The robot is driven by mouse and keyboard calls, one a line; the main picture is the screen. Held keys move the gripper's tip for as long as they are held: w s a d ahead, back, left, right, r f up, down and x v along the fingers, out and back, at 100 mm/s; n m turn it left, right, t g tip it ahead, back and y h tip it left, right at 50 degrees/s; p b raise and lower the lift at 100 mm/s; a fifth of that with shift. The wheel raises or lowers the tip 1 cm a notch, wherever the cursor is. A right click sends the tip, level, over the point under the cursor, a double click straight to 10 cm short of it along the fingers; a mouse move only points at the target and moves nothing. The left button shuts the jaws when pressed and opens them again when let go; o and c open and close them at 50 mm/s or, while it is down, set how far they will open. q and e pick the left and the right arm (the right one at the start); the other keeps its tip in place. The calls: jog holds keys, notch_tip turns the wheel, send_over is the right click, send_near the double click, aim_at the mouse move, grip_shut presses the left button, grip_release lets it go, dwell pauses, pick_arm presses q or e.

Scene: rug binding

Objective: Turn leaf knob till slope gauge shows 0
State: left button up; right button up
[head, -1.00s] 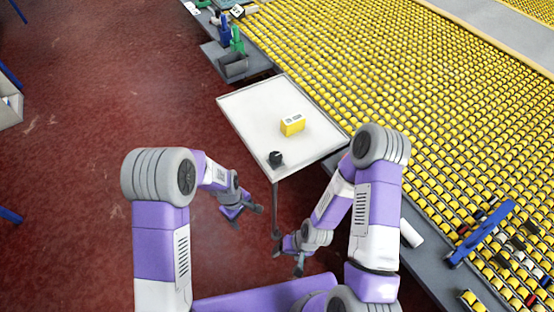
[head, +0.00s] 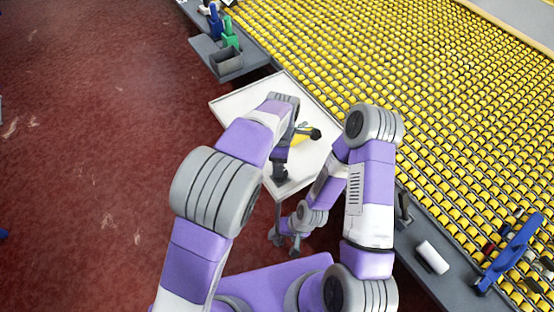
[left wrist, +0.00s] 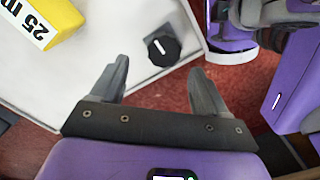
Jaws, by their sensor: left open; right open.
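The black leaf knob (left wrist: 163,45) with a white index line is on the pale table leaf, near its edge. My left gripper (left wrist: 160,68) is open over the leaf, and the knob shows just beyond and between its fingertips, not gripped. In the head view my left arm hides part of the area around the knob. The yellow slope gauge (left wrist: 45,18) is at the upper left in the left wrist view; its label shows "25 m", cut off by the frame. The gauge also shows partly hidden in the head view (head: 303,134). My right gripper (head: 285,245) is open and empty below the leaf's near corner.
The pale leaf (head: 232,103) has a raised rim and is bare at its far left. A wide bed of yellow rollers (head: 420,90) runs along its right. A grey bin (head: 226,63) and green and blue tools stand beyond it. Red floor is open at left.

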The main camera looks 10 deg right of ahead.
pick_arm(q)
jog(key=f, duration=0.2)
jog(key=f+b, duration=0.1)
jog(key=f, duration=0.1)
jog(key=f+b, duration=0.1)
jog(key=f, duration=0.2)
jog(key=shift+s, duration=0.4)
jog(key=shift+c, duration=0.4)
jog(key=c, duration=1)
